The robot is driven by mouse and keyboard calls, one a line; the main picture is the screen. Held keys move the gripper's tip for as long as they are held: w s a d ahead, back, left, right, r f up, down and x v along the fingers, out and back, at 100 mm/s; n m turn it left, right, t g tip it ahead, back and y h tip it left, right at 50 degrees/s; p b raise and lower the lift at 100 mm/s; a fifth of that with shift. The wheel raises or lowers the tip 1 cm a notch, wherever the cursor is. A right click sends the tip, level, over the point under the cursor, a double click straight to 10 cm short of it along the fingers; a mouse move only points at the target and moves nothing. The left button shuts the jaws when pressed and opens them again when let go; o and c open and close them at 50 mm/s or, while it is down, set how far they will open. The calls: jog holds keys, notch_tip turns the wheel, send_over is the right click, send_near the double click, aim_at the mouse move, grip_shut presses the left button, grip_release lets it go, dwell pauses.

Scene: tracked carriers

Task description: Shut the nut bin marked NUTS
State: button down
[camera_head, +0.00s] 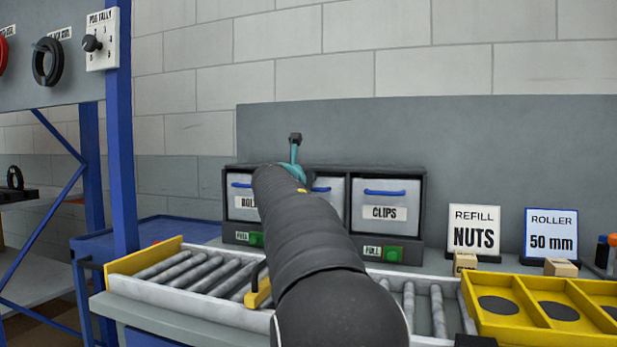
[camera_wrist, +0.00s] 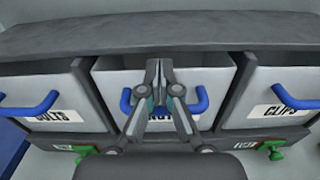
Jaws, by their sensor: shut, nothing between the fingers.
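The nut bin (camera_wrist: 205,75) is the middle of three grey bins in a dark cabinet. Its label is mostly covered by my fingers, with only some letters showing. Its blue handle (camera_wrist: 201,101) shows on both sides of my fingers. My gripper (camera_wrist: 158,68) is shut and empty, with its fingertips in front of the bin's face, above the handle's bar. I cannot tell whether they touch it, or how far out the bin stands. In the head view my arm hides most of the nut bin (camera_head: 324,200) and my fingers.
The BOLTS bin (camera_head: 241,192) is at left, the CLIPS bin (camera_head: 384,212) at right, with green tags below. A roller conveyor (camera_head: 200,275) runs in front. A REFILL NUTS sign (camera_head: 474,230), a 50 mm roller sign (camera_head: 551,234) and a yellow tray (camera_head: 510,334) stand at right.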

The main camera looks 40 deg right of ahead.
jog(key=shift+s+r, duration=0.1)
jog(key=shift+r, duration=0.1)
dwell(0.3)
jog(key=shift+s+a+r, duration=0.1)
jog(key=shift+r, duration=0.1)
jog(key=s+a+r, duration=0.3)
jog(key=a+r, duration=0.2)
jog(key=r, duration=0.1)
jog(key=shift+s+a+r, duration=0.15)
jog(key=shift+s+a, duration=0.1)
jog(key=shift+a, duration=0.1)
jog(key=shift+s, duration=0.1)
